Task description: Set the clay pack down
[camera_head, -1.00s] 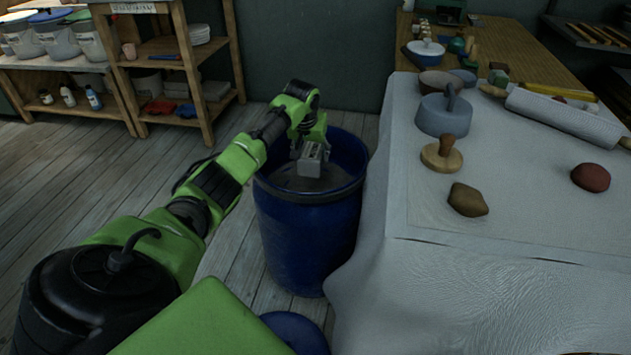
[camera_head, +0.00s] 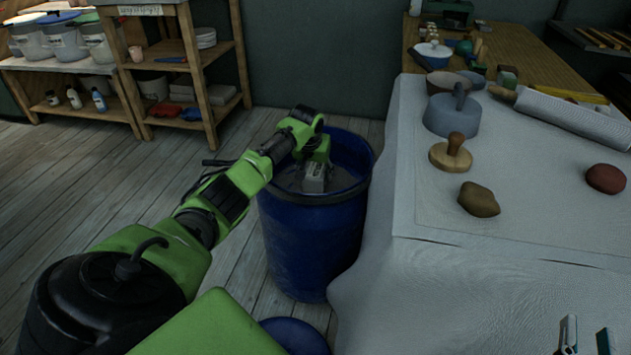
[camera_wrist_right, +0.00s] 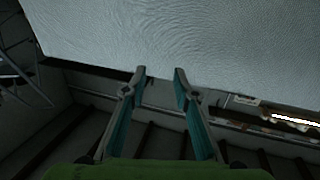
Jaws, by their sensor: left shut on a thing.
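The clay pack (camera_head: 314,179) is a small grey block with markings on its side. My left gripper (camera_head: 317,163) is shut on it and holds it inside the mouth of the blue barrel (camera_head: 310,245). The pack hangs over the dark grey contents of the barrel; I cannot tell whether it touches them. The gripper fingers are partly hidden by the wrist. My right gripper (camera_head: 586,340) is at the lower right by the table's near side. In the right wrist view its fingers (camera_wrist_right: 160,76) are apart with nothing between them.
The cloth-covered table (camera_head: 430,280) stands right of the barrel. It bears a brown lump (camera_head: 479,200), a reddish lump (camera_head: 606,179), a wooden stamp (camera_head: 451,156) and a grey lidded pot (camera_head: 452,115). Shelves (camera_head: 185,85) stand at the back left.

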